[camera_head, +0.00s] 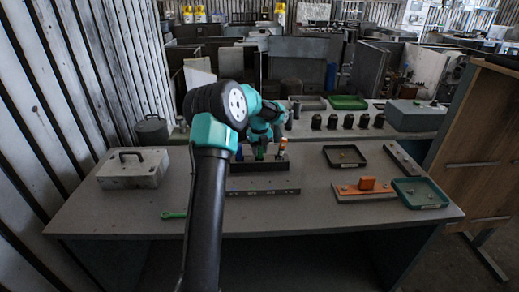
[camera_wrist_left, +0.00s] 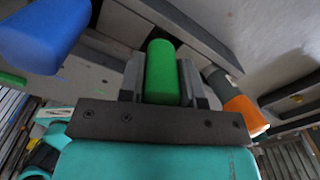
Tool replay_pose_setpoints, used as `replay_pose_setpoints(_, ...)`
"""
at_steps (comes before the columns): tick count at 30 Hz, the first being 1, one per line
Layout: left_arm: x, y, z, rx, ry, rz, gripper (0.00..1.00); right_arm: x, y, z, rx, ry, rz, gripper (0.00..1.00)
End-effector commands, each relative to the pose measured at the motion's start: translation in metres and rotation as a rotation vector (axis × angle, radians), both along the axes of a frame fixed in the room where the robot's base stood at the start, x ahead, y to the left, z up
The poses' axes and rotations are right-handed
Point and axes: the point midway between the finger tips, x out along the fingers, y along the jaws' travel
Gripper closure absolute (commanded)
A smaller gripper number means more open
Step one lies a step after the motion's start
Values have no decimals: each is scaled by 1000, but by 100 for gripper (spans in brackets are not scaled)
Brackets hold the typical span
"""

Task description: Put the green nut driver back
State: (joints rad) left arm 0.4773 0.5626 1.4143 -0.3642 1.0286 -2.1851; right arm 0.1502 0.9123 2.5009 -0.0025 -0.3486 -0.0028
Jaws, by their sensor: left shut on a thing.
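The green nut driver's handle (camera_wrist_left: 161,72) stands between the two fingers of my left gripper (camera_wrist_left: 164,82), which is shut on it. In the head view the green handle (camera_head: 259,154) shows just below my left gripper (camera_head: 261,146), over the black tool rack (camera_head: 258,168). A blue handle (camera_head: 239,153) is to its left and an orange one (camera_head: 282,146) to its right. In the left wrist view the blue handle (camera_wrist_left: 45,35) and orange handle (camera_wrist_left: 243,110) flank it. I cannot tell how deep the green driver's shaft sits in the rack. My right gripper is out of view.
A grey toolbox (camera_head: 134,169) and a green wrench (camera_head: 173,215) lie left on the table. On the right are a black tray (camera_head: 344,156), an orange fixture (camera_head: 366,189) and a green tray (camera_head: 420,193). The table's front strip is mostly clear.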

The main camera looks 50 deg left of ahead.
Motion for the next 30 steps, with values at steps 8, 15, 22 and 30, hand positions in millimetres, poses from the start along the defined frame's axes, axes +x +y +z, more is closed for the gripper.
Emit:
replay_pose_setpoints(8, 0, 0, 0, 0, 0, 0, 97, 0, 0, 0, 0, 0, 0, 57)
replay_pose_setpoints(15, 0, 0, 0, 0, 0, 0, 50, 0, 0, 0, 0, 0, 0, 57)
replay_pose_setpoints(22, 0, 0, 0, 0, 0, 0, 39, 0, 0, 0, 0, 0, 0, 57)
replay_pose_setpoints(30, 0, 0, 0, 0, 0, 0, 18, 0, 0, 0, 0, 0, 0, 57)
